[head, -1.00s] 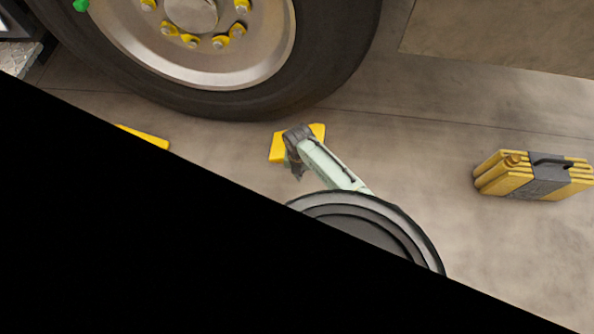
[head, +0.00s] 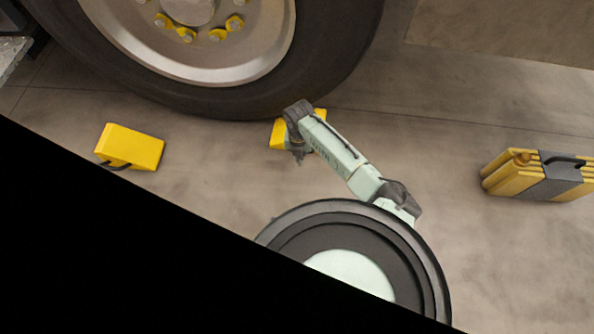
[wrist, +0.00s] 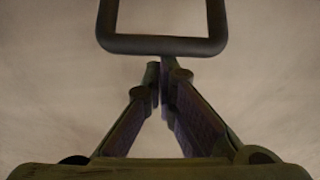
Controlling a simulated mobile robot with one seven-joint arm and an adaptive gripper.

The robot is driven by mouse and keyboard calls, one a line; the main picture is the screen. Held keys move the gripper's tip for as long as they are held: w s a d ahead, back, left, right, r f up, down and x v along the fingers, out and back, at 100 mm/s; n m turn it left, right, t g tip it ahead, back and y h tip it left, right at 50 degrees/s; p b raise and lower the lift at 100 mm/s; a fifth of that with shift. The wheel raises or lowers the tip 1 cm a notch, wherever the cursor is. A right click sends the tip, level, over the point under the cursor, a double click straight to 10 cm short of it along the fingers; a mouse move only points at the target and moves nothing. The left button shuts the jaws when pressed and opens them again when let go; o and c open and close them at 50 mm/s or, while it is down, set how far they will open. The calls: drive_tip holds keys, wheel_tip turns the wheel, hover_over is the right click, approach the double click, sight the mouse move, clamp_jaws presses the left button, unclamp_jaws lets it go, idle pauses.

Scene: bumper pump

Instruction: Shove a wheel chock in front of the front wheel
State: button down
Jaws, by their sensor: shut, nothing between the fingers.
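The big dark tyre of the wheel (head: 215,103) stands at the top of the head view. A yellow wheel chock (head: 279,134) lies at the lower right of the tyre, close to its edge; whether they touch is hard to tell. My wrist covers much of that chock. My gripper (head: 298,162) hangs over its near side, and its fingers are shut and empty in the wrist view (wrist: 160,75). A dark squared loop, apparently a chock handle (wrist: 160,46), shows just ahead of the fingertips. A second yellow chock (head: 135,146) with a dark handle lies to the left.
A yellow and grey case (head: 540,177) stands on the floor at the right. The floor between it and my arm is clear. Black fills the lower left of the head view and hides what is there.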

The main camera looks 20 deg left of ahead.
drive_tip(key=w+b, duration=0.1)
drive_tip(key=w+a+b, duration=0.1)
drive_tip(key=w+b, duration=0.1)
drive_tip(key=w+a+b, duration=0.1)
drive_tip(key=w, duration=0.1)
drive_tip(key=shift+w+b, duration=0.2)
drive_tip(key=shift+b, duration=0.1)
idle(0.4)
drive_tip(key=shift+s, duration=0.1)
drive_tip(key=shift+s+d+p, duration=0.25)
drive_tip(key=shift+s+p, duration=0.4)
drive_tip(key=shift+s+d+p, duration=0.25)
drive_tip(key=shift+s+p, duration=0.35)
drive_tip(key=shift+s, duration=0.05)
drive_tip(key=shift+r, duration=0.15)
drive_tip(key=shift+r+p, duration=4)
drive_tip(key=shift+r, duration=0.8)
drive_tip(key=shift+r, duration=0.1)
